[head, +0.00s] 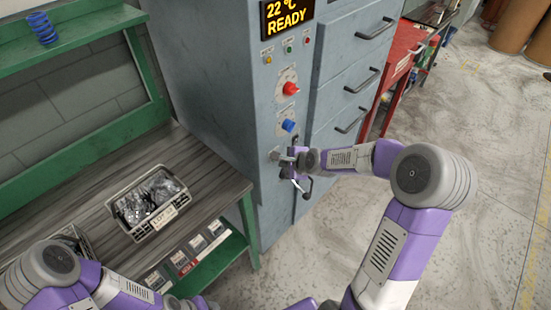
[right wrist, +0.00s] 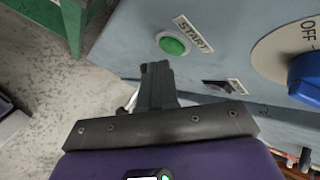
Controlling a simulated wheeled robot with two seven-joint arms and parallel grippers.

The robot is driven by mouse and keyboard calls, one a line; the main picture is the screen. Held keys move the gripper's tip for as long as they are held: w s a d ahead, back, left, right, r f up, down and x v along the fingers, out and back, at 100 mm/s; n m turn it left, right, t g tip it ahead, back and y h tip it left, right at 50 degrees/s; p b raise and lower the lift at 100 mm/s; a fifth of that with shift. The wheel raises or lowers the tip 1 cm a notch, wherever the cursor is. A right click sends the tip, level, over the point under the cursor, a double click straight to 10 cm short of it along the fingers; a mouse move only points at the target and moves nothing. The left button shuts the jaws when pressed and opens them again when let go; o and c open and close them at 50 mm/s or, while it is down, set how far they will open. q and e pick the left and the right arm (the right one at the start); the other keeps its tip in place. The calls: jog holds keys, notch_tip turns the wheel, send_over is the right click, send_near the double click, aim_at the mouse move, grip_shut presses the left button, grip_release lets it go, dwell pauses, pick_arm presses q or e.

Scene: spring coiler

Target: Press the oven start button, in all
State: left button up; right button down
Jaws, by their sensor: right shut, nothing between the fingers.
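The oven's start button is a round green button (right wrist: 174,45) with a START label, seen in the right wrist view on the grey-blue oven cabinet (head: 220,70). In the head view I cannot make it out, as my right gripper is in front of that area. My right gripper (head: 280,155) is shut and empty at the cabinet front, below the blue knob. In the right wrist view its closed fingers (right wrist: 157,68) point at the panel just short of the green button in the picture; I see no clear contact. The oven display (head: 287,16) reads 22 °C READY. My left gripper is not in view.
A blue knob (head: 289,126), a red knob (head: 290,88) and small indicators sit above. A black switch (right wrist: 218,87) is beside the button. Drawers (head: 350,75) stand right of the panel. A bench (head: 205,175) with a parts bin (head: 120,220) is at left.

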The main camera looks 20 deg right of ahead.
jog(key=shift+w+a, duration=0.1)
jog(key=shift+w, duration=0.15)
jog(key=shift+w+a, duration=0.15)
jog(key=shift+w, duration=0.2)
dwell(0.6)
jog(key=shift+s+d+b, duration=0.3)
jog(key=shift+s+b, duration=0.35)
jog(key=shift+s, duration=0.1)
